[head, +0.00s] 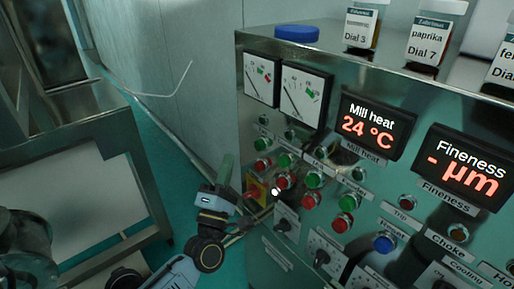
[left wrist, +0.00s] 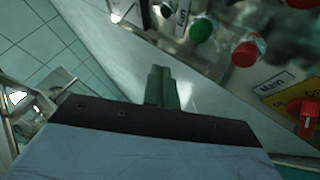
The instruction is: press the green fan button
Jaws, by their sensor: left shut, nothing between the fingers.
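Green buttons, each above a red one, run across the control panel (head: 395,215). From left they are a first green button (head: 262,144), a second (head: 286,160), a third (head: 314,179) and a fourth (head: 348,202). In the left wrist view the shut fingers (left wrist: 162,86) are at the middle, with a green button (left wrist: 202,29) and a red button (left wrist: 246,48) beyond to the upper right. My right gripper is not in view.
A red rotary main switch on a yellow plate (left wrist: 290,95) sits close to my left gripper. Dials (head: 322,257), a blue reset button (head: 384,243) and displays (head: 375,125) fill the panel. Jars (head: 432,40) stand on top. A metal-framed table (head: 90,185) stands left.

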